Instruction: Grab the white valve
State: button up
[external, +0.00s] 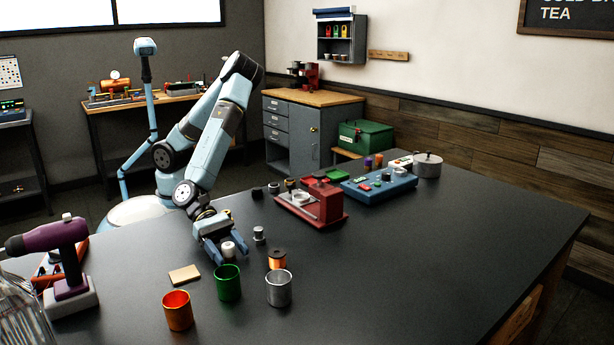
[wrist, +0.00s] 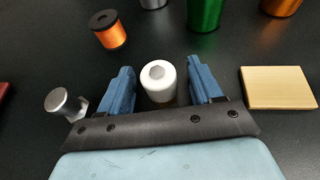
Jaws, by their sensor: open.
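The white valve (external: 228,249) is a small white cylinder with a grey top, standing upright on the dark table. In the wrist view the white valve (wrist: 158,82) sits between the two blue fingers, nearer the left one, with a small gap seeming to show on each side. My gripper (external: 225,256) is low over the table with its jaws open around the valve. In the wrist view my gripper (wrist: 160,84) is open, and its dark palm edge hides the near base of the valve.
A silver knobbed part (wrist: 67,104) stands just left of my gripper in the wrist view. An orange spool (wrist: 108,30), green cup (external: 228,282), orange cup (external: 177,310), metal cup (external: 279,288) and tan block (external: 184,274) stand close by. The table's right side is clear.

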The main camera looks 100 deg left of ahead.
aim_at(228, 245)
jog(key=shift+c, duration=0.2)
jog(key=c, duration=1.1)
jog(key=shift+r, duration=0.1)
jog(key=shift+r, duration=0.3)
notch_tip(228, 245, up, 2)
jog(key=shift+r, duration=0.15)
jog(key=w+r+v, duration=0.1)
jog(key=r+v, duration=0.2)
jog(key=v, duration=1.3)
jog(key=shift+r, duration=0.3)
